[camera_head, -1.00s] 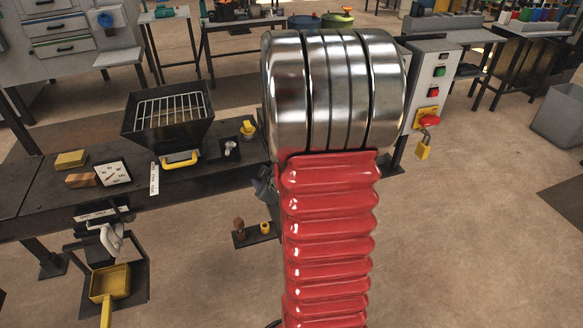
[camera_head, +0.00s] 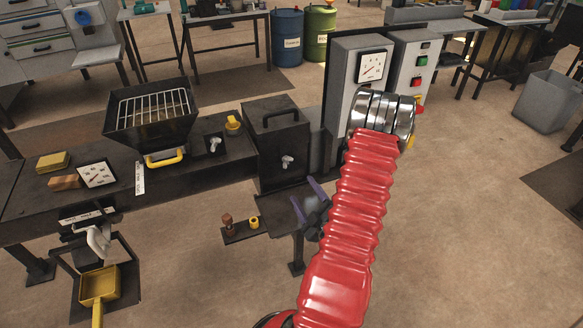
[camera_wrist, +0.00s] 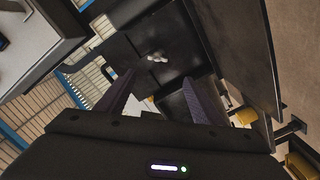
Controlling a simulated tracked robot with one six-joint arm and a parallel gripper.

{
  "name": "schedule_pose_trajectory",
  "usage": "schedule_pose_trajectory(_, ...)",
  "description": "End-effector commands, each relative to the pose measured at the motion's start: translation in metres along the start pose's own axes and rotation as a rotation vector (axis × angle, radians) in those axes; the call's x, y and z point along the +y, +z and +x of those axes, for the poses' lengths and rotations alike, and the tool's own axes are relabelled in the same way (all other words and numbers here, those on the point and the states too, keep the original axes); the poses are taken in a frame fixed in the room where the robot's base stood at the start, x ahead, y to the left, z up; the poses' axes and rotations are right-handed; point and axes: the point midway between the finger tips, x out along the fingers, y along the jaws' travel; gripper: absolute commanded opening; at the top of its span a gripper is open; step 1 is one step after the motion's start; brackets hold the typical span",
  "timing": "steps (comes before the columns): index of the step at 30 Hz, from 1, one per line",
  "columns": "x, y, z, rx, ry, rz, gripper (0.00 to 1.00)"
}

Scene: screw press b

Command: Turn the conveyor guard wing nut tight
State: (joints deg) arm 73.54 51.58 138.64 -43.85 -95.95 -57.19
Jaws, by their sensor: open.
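A pale metal wing nut (camera_head: 287,161) sits on the front face of a dark box with a top handle (camera_head: 272,118), at the middle of the bench. I cannot read any label naming it as the conveyor guard. In the wrist view a pale wing nut (camera_wrist: 157,57) shows on a dark panel, ahead of the fingers. My gripper (camera_head: 306,196) has two purple fingers, spread apart, in front of and below the box. In the wrist view my gripper (camera_wrist: 158,80) is open, with the nut beyond its tips and not touched.
Left on the bench are a hopper with a grate (camera_head: 150,112), a second small metal fitting (camera_head: 214,143) and a dial (camera_head: 97,174). A grey cabinet with a gauge (camera_head: 373,67) stands right of the box.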

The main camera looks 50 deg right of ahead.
Motion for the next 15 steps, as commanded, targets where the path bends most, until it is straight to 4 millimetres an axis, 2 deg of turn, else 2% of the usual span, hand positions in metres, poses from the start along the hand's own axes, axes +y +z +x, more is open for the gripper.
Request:
schedule_pose_trajectory(4,0.0014,0.0051,-0.0075,0.006,0.027,0.002,0.61)
schedule_pose_trajectory(15,0.0016,0.0046,-0.006,0.007,0.028,0.002,0.61)
